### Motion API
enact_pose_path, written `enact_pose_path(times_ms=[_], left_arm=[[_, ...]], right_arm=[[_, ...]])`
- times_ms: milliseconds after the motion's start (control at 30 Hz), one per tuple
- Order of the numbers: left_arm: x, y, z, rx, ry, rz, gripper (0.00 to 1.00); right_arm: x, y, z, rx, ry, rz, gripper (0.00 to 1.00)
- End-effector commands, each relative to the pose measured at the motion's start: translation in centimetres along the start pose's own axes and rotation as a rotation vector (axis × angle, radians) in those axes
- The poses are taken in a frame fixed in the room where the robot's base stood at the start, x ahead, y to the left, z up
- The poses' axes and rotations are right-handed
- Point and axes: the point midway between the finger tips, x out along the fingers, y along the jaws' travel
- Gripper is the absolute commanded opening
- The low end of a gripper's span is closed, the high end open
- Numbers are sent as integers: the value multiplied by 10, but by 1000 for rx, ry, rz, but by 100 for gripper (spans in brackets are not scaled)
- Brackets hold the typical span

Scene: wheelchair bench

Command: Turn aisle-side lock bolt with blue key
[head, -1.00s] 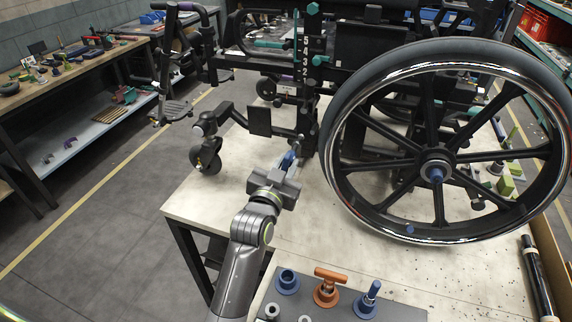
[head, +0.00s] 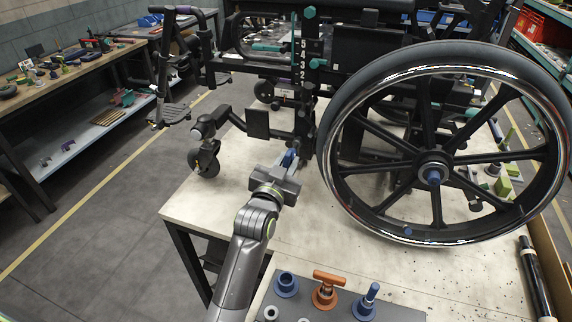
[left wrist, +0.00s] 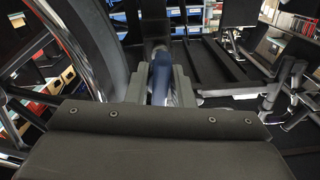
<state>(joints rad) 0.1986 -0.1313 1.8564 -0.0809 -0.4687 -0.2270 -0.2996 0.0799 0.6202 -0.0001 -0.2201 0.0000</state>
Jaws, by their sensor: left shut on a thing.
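My left gripper (head: 286,166) is shut on a slim blue key (head: 289,157) beside the lower front frame of the wheelchair, left of the big wheel. In the left wrist view the blue key (left wrist: 161,80) stands between the two grey fingers (left wrist: 160,88), pointing away towards a dark upright frame part. The key's far end meets or lies close to the black upright (head: 305,122); I cannot tell whether they touch. The lock bolt cannot be made out behind the key and gripper. My right gripper is not in view.
The large wheel (head: 433,172) stands close right of my left gripper. A grey tray (head: 335,312) at the front holds a blue socket (head: 286,284), an orange T-handle (head: 327,288) and a blue-handled piece (head: 367,300). The bench top (head: 225,208) left of my arm is clear.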

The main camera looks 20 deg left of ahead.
Motion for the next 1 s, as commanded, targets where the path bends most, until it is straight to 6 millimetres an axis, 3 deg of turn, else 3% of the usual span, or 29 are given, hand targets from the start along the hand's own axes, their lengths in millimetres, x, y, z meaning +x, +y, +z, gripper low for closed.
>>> enact_pose_path(times_ms=[233, 600, 1000], left_arm=[[0, 0, -1, -13, 1, 0, 0], [0, 1, -1, -288, 1, -2, 0], [0, 1, -2, -359, 0, -3, 0]], right_arm=[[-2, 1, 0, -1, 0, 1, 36], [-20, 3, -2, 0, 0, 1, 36], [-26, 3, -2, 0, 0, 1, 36]])
